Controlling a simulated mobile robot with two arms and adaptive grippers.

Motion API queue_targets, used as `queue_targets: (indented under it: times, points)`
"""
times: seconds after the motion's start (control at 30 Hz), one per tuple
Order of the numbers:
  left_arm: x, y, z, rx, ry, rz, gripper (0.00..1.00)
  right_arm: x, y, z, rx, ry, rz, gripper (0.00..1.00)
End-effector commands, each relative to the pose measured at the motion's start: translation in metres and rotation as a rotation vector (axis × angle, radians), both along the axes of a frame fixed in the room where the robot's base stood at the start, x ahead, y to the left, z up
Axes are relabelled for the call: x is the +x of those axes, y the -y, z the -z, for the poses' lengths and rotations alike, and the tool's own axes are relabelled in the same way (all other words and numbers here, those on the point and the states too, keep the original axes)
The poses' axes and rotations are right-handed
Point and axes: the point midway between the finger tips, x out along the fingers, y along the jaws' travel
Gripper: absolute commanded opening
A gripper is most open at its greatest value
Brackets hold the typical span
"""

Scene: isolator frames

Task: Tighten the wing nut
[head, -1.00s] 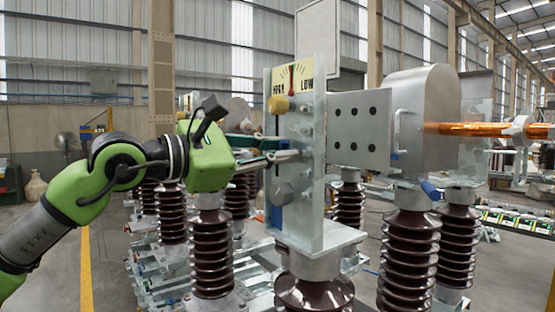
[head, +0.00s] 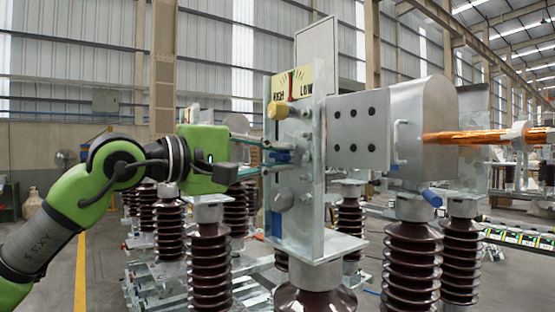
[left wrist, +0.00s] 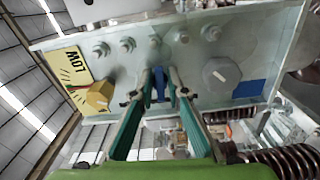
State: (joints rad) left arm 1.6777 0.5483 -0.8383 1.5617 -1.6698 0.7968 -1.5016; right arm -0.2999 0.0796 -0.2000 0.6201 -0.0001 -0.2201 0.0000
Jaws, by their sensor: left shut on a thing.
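The blue wing nut (head: 281,156) sits on the pale metal panel (head: 298,215), partly hidden by fingers. My left gripper (head: 277,157) reaches the panel from the left, its teal fingers one above the other in the head view. In the left wrist view the wing nut (left wrist: 158,84) lies between the two fingertips (left wrist: 159,88), and the gripper is shut on it. My right gripper is in neither view.
Above the wing nut are a yellow knob (head: 278,109) and a HIGH/LOW dial plate (head: 293,82). Below it is a grey round knob (head: 283,199). Several bolts stud the panel. A grey box (head: 358,130) and ribbed brown insulators (head: 410,260) stand nearby.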

Motion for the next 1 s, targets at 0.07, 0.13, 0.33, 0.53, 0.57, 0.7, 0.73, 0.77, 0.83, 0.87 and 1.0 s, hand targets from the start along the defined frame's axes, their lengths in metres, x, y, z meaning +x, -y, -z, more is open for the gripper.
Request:
queue_targets:
  times: [0.07, 0.13, 0.33, 0.53, 0.57, 0.7, 0.73, 0.77, 0.83, 0.87, 1.0]
  points:
    - [-0.0002, 0.0008, 0.0014, 0.045, 0.058, 0.002, 0.00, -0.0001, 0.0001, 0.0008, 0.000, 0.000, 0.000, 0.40]
    - [-0.0001, 0.0007, 0.0016, 0.083, 0.111, 0.002, 0.00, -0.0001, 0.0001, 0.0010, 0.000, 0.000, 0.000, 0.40]
    - [0.0002, 0.0005, 0.0023, 0.195, 0.265, 0.002, 0.00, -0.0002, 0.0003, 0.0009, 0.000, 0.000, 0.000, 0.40]
    - [0.0005, 0.0004, 0.0031, 0.307, 0.419, 0.002, 0.00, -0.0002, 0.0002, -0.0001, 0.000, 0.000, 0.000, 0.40]
    - [0.0006, 0.0003, 0.0032, 0.323, 0.441, 0.001, 0.00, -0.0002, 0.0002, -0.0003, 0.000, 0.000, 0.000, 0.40]
    - [0.0009, 0.0002, 0.0039, 0.402, 0.548, 0.002, 0.00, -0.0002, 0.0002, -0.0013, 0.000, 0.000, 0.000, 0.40]
    - [0.0009, 0.0002, 0.0040, 0.419, 0.571, 0.002, 0.00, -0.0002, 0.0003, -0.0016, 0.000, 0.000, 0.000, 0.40]
    - [0.0011, 0.0002, 0.0042, 0.436, 0.594, 0.002, 0.00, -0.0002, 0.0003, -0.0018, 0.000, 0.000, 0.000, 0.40]
    - [0.0013, 0.0001, 0.0044, 0.475, 0.648, 0.002, 0.00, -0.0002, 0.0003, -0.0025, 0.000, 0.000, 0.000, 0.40]
    - [0.0014, 0.0001, 0.0045, 0.491, 0.670, 0.002, 0.00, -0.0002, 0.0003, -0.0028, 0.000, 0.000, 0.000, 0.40]
    - [0.0019, -0.0002, 0.0051, 0.568, 0.774, 0.003, 0.00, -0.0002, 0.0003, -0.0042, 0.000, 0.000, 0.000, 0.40]
